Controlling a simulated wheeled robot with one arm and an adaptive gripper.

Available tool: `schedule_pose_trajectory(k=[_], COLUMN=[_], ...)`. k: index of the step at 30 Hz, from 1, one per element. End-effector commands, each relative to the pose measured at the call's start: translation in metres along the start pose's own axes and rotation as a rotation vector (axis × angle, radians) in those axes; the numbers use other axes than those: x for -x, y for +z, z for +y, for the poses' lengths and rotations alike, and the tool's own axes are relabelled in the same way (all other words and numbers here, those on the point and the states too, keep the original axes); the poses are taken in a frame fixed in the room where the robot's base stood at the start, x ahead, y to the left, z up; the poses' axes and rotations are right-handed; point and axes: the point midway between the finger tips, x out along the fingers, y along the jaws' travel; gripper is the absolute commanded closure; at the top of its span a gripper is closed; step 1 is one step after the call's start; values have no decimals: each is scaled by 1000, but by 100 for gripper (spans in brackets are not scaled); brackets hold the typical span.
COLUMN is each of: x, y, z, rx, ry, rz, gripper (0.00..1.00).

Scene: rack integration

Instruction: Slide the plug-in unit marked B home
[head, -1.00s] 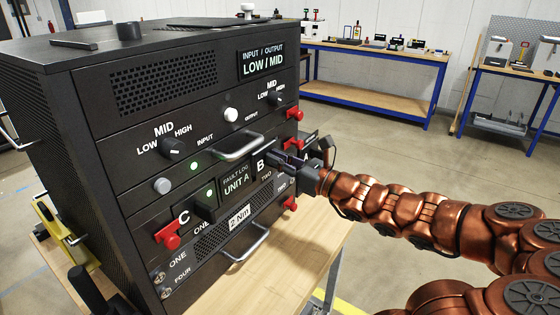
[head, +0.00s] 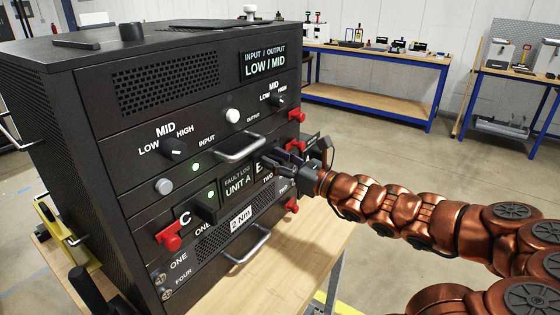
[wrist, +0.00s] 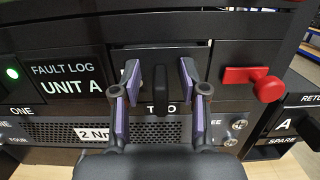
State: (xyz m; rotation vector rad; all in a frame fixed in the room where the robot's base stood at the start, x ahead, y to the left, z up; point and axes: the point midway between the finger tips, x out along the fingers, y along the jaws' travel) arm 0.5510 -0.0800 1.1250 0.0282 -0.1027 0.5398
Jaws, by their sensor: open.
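The unit marked B (head: 259,169) is in the middle row of the black rack, right of the display reading UNIT A. In the head view my gripper partly covers it and its letter. In the wrist view its dark front (wrist: 147,60) carries an upright black handle (wrist: 160,98). My gripper (head: 274,160) is at the unit's front, with purple-padded fingers open on either side of the handle. Gaps show between the pads and the handle. The letter B is hidden in the wrist view. I cannot tell how deep the unit sits.
A red latch (wrist: 255,82) is right of unit B. A bar handle (head: 240,150) crosses the drawer above. Unit C (head: 184,219) with a red knob is at left. The 2 Nm label (head: 241,218) is below. The rack stands on a wooden table (head: 310,262); floor to the right is open.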

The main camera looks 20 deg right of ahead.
Motion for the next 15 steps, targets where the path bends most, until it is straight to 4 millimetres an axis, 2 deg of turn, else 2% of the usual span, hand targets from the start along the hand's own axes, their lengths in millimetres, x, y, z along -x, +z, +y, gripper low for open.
schedule_pose_trajectory(k=[7, 15], x=[10, 34], y=[0, 0], z=[0, -2], rx=[2, 1], ry=[-1, -4], rz=[-1, 1], gripper=[57, 57])
